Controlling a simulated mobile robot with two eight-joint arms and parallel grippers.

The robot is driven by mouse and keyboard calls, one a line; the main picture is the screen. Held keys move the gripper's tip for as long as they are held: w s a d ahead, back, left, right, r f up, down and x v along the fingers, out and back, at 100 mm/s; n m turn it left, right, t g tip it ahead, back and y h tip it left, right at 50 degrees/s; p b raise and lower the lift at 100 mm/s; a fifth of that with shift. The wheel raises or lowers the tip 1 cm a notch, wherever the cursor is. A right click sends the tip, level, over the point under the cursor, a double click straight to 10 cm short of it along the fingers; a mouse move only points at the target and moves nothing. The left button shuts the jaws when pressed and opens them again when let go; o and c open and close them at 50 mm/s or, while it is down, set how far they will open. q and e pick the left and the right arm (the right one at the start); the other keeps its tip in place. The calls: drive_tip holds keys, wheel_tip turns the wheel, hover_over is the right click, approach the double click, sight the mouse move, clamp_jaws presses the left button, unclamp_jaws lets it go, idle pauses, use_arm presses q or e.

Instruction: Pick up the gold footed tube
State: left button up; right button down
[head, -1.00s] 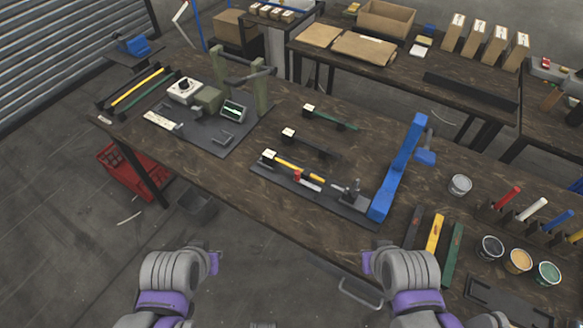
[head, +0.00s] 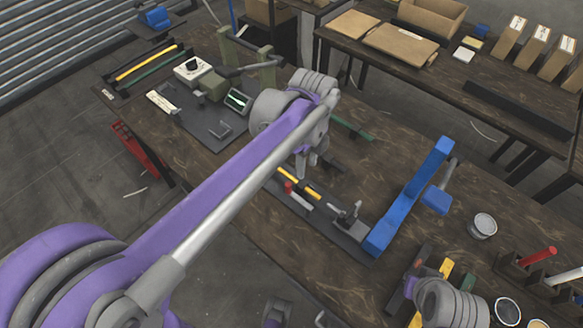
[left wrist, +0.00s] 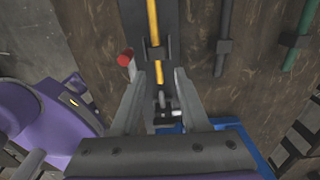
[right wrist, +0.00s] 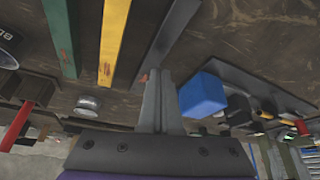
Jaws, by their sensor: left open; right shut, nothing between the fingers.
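The gold tube (head: 298,184) lies on the dark base plate in front of the blue press (head: 410,200), partly hidden by my left arm in the head view. In the left wrist view the gold tube (left wrist: 154,25) runs lengthwise, with a dark foot across it. My left gripper (head: 304,167) is over the tube's far end. In the left wrist view its fingers (left wrist: 160,82) are spread, one on each side of the tube's line, with nothing held. My right gripper (right wrist: 158,80) is shut and empty, low near the colored bars at the bench's front right.
A red-tipped handle (left wrist: 125,57) stands close beside the tube and left finger. A black tube (left wrist: 224,30) and a green tube (left wrist: 299,35) lie parallel on the bench. A tin (head: 482,226) stands right of the press. Yellow and green bars lie near my right gripper.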

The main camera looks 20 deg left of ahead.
sight(305, 185)
use_arm(q)
drive_tip(key=f, duration=0.3)
drive_tip(key=shift+s+a+f, duration=0.15)
drive_tip(key=shift+s+f, duration=0.1)
drive_tip(key=shift+f, duration=0.15)
wheel_tip(305, 185, down, 6)
drive_tip(key=shift+r+b, duration=0.15)
drive_tip(key=shift+b, duration=0.25)
drive_tip(key=shift+c, duration=0.2)
clamp_jaws()
